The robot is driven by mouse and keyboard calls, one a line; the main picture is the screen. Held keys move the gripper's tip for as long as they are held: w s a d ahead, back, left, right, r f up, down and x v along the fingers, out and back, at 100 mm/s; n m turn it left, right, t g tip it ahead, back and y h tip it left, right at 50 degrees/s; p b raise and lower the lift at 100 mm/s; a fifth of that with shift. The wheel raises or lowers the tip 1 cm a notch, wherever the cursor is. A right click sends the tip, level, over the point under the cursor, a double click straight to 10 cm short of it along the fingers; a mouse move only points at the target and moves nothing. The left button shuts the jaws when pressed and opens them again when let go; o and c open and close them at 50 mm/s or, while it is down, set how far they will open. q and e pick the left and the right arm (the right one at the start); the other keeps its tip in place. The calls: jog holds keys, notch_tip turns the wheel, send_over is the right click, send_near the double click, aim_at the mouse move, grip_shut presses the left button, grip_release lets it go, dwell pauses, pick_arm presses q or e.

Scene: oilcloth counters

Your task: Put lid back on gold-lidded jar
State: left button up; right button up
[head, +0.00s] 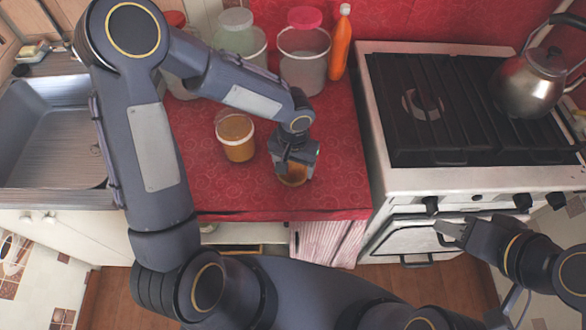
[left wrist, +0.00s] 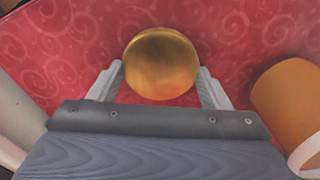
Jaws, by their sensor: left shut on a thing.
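The gold lid (left wrist: 161,64) is a round, shiny disc between the two fingers of my left gripper (left wrist: 162,82) in the left wrist view. In the head view, my left gripper (head: 293,168) points down over the red counter, with part of the gold lid (head: 292,177) showing beneath it. The gripper is shut on the lid; I cannot tell whether the lid touches the counter. A jar (head: 237,145) with amber contents and a pale rim stands upright to the left of the gripper, apart from it. It also shows in the left wrist view (left wrist: 283,98). My right gripper (head: 452,231) is empty before the stove; its opening is unclear.
A stove (head: 440,110) with a kettle (head: 530,82) is right. A sink (head: 55,130) is left. The red counter's front (head: 225,190) is clear.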

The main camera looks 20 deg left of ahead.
aim_at(294, 168)
pick_arm(q)
jog(key=shift+c, duration=0.2)
jog(key=shift+r, duration=0.55)
notch_tip(294, 168, up, 2)
jog(key=shift+r, duration=0.2)
jog(key=s+d+r+b, duration=0.1)
jog(key=s+d+r, duration=0.7)
jog(key=d, duration=0.3)
jog(key=shift+d+r, duration=0.25)
jog(key=shift+r, duration=0.5)
